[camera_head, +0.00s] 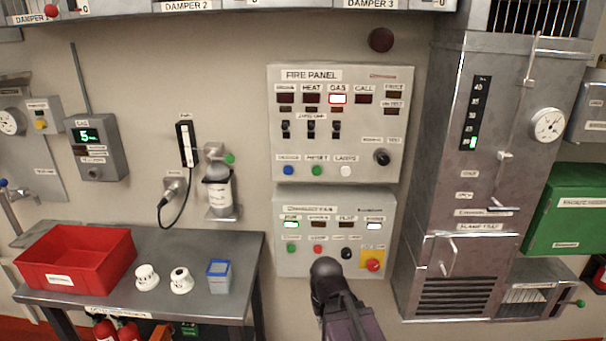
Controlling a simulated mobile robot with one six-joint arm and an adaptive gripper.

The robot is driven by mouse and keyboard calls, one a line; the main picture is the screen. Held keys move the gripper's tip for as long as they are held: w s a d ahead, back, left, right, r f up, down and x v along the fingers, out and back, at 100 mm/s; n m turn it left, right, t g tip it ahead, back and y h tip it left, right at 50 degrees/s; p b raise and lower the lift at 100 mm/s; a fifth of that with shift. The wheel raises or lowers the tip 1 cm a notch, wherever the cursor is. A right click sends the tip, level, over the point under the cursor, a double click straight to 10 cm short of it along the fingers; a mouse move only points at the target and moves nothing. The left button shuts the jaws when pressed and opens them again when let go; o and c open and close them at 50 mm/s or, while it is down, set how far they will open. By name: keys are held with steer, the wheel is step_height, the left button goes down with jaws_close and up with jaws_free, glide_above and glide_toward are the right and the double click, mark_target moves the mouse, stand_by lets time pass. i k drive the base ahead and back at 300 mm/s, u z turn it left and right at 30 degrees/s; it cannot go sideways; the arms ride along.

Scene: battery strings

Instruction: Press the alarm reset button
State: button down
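The fire panel (341,123) is a pale box on the wall. Along its bottom row, a green button (317,170) sits under a label that appears to read RESET. A blue button (288,170) is to its left and a white button (345,171) to its right. The GAS indicator (338,98) is lit bright; the other indicators in that row are dark. The dark end of my arm, with my gripper (326,272), is at the bottom centre, in front of the lower panel and below the green button. Its fingers cannot be made out.
The lower exhaust fan panel (334,227) has several buttons and a red emergency stop (373,265) on yellow. A metal table (225,250) at left holds a red bin (75,262), two white parts and a blue container (218,276). A tall metal cabinet (480,180) stands at right.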

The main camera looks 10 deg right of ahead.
mark_target(316, 169)
steer(key=u, duration=0.35)
steer(key=k, duration=1.1)
steer(key=z, duration=0.65)
steer(key=i, duration=1)
steer(key=z, duration=0.05)
